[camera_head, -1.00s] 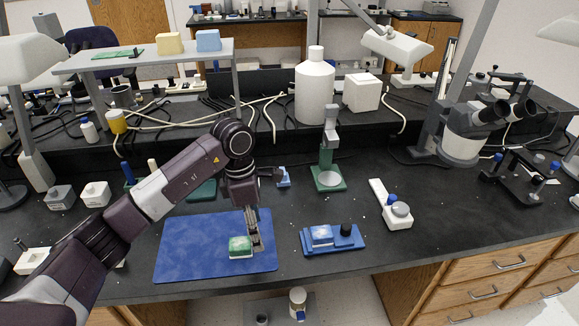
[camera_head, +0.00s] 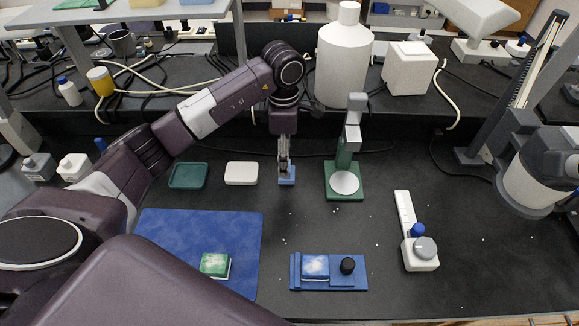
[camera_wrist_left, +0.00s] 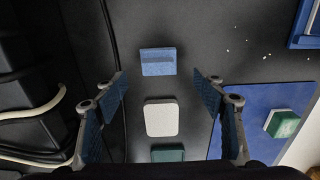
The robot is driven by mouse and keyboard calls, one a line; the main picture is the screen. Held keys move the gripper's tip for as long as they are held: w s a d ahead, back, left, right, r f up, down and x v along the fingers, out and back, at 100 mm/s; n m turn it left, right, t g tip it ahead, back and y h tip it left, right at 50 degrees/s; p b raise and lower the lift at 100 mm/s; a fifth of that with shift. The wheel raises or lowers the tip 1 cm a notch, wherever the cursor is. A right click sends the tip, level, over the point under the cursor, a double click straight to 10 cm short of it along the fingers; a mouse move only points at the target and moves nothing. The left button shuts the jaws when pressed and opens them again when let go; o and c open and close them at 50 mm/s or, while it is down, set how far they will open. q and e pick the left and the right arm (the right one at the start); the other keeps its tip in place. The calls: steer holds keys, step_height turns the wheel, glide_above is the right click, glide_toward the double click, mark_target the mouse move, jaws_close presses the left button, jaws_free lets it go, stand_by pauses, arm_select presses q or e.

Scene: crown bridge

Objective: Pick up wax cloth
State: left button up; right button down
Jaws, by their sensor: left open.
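No piece is plainly marked as the wax cloth. Small flat pieces lie in a row behind the blue mat: a blue block (camera_head: 287,180), a white rounded pad (camera_head: 241,173) and a dark green dish (camera_head: 188,176). My left gripper (camera_head: 285,168) points down over the blue block and partly hides it. In the left wrist view the gripper (camera_wrist_left: 162,85) is open and empty. Between and beyond its fingers that view shows the blue block (camera_wrist_left: 158,62), the white pad (camera_wrist_left: 161,118) and part of the green dish (camera_wrist_left: 167,154). My right gripper is out of view.
A blue mat (camera_head: 185,230) holds a green-and-white block (camera_head: 215,265). A blue base (camera_head: 330,279) with a black knob, a green-based stand (camera_head: 344,195) and a white device (camera_head: 420,253) stand to the right. A white bottle (camera_head: 341,60) is behind. Bare bench lies between.

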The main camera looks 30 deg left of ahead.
arm_select(q)
steer(key=shift+s+f, duration=0.1)
steer(key=shift+f, duration=0.35)
steer(key=f, duration=0.1)
steer(key=f+p, duration=0.1)
steer(key=f, duration=0.1)
steer(key=shift+w+d+f, duration=0.2)
steer(key=shift+w+f, duration=0.1)
steer(key=shift+f, duration=0.65)
steer(key=c, duration=1.3)
steer(key=shift+o, duration=0.2)
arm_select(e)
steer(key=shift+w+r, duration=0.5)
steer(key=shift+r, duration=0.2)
arm_select(q)
steer(key=shift+r, duration=0.15)
steer(key=shift+r, duration=0.65)
step_height(320, 180, up, 18)
steer(key=shift+r, duration=0.25)
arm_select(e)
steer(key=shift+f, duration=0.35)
